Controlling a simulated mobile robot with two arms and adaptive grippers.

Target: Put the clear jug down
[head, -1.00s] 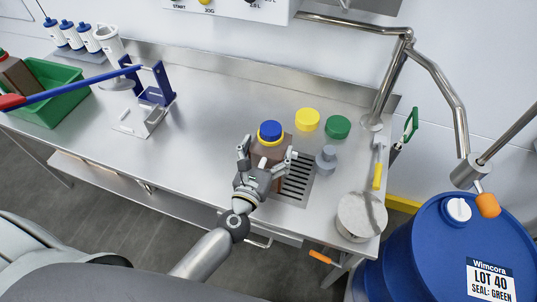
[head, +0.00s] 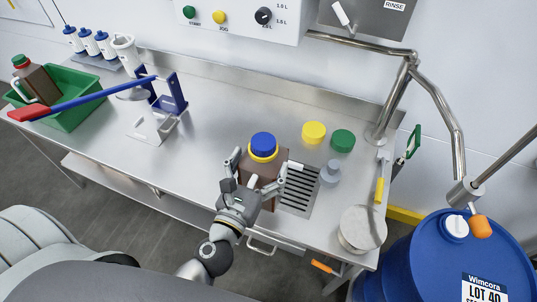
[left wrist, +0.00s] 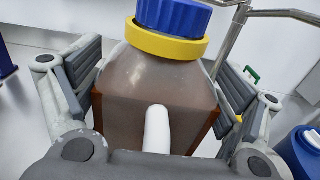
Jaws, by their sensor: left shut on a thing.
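The jug (head: 268,165) has a see-through body with brown contents, a blue cap and a yellow collar. It is upright over the bench's front part, just left of the drain grate. My left gripper (head: 257,172) is shut on it, one finger on each side. In the left wrist view the jug (left wrist: 150,95) fills the middle between the fingers of my left gripper (left wrist: 160,85), with a white handle towards me. Its base is hidden, so I cannot tell whether it touches the bench. My right gripper is not in view.
The drain grate (head: 299,190), a grey cap (head: 331,173), a yellow lid (head: 314,132) and a green lid (head: 342,140) are right of the jug. A round pan (head: 362,229) is at the right end. A blue-framed stand (head: 168,97) is left. The bench (head: 205,140) between is clear.

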